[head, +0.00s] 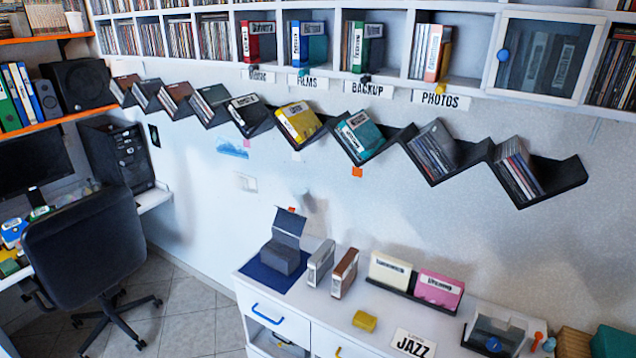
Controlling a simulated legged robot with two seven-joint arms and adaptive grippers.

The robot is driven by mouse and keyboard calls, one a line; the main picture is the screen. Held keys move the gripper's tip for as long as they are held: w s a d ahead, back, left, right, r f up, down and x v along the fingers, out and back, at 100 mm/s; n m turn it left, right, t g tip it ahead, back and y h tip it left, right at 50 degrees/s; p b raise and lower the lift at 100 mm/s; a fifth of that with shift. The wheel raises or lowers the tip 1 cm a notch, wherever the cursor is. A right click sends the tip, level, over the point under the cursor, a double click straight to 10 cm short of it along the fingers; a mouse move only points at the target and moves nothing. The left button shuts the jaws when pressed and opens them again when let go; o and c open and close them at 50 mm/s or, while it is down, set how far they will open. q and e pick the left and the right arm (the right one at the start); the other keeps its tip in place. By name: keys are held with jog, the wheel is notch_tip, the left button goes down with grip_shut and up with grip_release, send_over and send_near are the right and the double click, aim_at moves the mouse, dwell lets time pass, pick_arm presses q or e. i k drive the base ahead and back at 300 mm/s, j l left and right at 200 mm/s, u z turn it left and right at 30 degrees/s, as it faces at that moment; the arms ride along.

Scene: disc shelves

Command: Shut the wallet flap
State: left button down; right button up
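The wallet (281,260) looks like a dark grey case and sits on a dark blue mat (262,277) at the left end of the white cabinet top. Its flap (288,228) is open and stands up, leaning slightly back, at the rear of the case. A small orange spot (292,209) shows at the flap's top edge. The inside of the wallet is too small to make out. Neither of my grippers is in view, and nothing touches the flap.
A grey case (320,263) and a brown case (345,273) stand just right of the wallet. Farther right are a black holder with cream (390,270) and pink (438,288) cases, a yellow block (364,321) and a JAZZ label (413,345). A zigzag shelf (545,190) hangs above.

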aim_at(286, 220)
jog(key=i+l+u, duration=0.1)
jog(key=l+u, duration=0.4)
jog(key=l, duration=0.15)
jog(key=i+j+u, duration=0.1)
jog(key=j, duration=0.2)
jog(key=i+j+u, duration=0.1)
jog(key=j, duration=0.25)
jog(key=i+j+u, duration=0.65)
jog(key=i, duration=0.15)
jog(key=i+j+u, duration=0.2)
jog(key=i+u, duration=0.15)
jog(key=i+z, duration=0.35)
jog(key=i+j+z, duration=0.3)
jog(key=i, duration=0.2)
jog(key=i+z, duration=0.15)
jog(key=z, duration=0.3)
jog(key=i+z, duration=0.2)
jog(key=z, duration=0.25)
jog(key=i+z, duration=0.15)
jog(key=z, duration=0.3)
jog(key=i+j+z, duration=0.15)
jog(key=z, duration=0.3)
jog(key=i+j+z, duration=0.1)
jog(key=z, duration=0.35)
jog(key=j, duration=0.1)
